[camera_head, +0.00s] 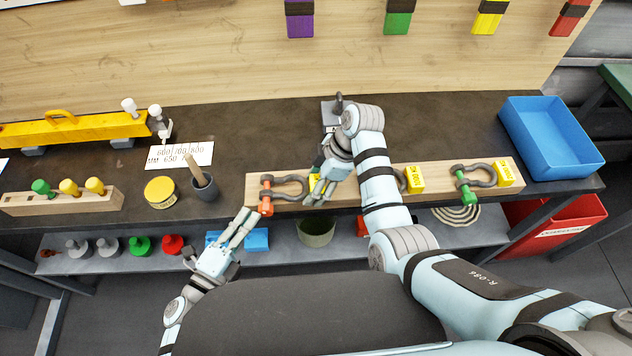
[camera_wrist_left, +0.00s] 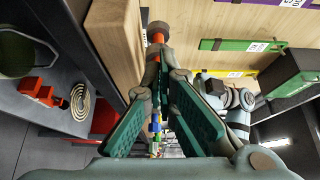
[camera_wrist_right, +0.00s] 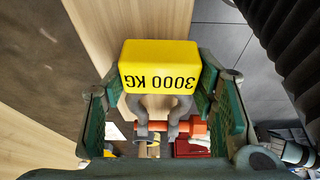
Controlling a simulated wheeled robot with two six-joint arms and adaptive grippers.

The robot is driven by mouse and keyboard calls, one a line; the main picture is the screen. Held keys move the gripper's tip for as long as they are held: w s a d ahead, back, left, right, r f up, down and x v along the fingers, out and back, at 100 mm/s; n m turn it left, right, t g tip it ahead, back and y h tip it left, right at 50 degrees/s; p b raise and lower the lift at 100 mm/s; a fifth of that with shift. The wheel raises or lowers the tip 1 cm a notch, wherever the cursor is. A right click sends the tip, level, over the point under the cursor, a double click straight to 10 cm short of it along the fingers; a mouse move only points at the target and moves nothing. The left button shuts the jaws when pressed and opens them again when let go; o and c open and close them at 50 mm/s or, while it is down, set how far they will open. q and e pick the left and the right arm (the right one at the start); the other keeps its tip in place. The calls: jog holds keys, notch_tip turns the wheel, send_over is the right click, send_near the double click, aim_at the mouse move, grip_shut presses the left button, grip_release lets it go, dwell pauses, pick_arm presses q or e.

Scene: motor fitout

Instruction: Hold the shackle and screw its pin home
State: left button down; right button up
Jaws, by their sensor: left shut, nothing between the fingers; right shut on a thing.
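The shackle (camera_head: 287,180) at the left of the wooden board (camera_head: 340,197) is dark grey with an orange pin (camera_head: 266,196) across its open end. A yellow block (camera_wrist_right: 160,67) marked 3000 KG sits at its bow end. My right gripper (camera_head: 319,188) is shut on this block, one finger on each side; the shackle legs and orange pin lie between the fingers in the right wrist view. My left gripper (camera_head: 250,217) is shut and empty, its tips just below and left of the pin head. The pin (camera_wrist_left: 157,35) shows just beyond the tips in the left wrist view.
A second shackle with a green pin (camera_head: 463,186) lies at the board's right; another is partly hidden by my right arm. A grey cup (camera_head: 204,188) and yellow tin (camera_head: 161,191) stand left of the board. A blue bin (camera_head: 548,135) stands right.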

pick_arm(q)
jog(key=s, duration=0.6)
jog(key=shift+a, duration=0.1)
jog(key=w+f, duration=0.1)
jog(key=w, duration=0.5)
jog(key=shift+d+r, duration=0.15)
jog(key=shift+d, duration=0.4)
dwell(0.9)
jog(key=shift+w+r, duration=0.1)
jog(key=shift+r, duration=0.35)
dwell(0.4)
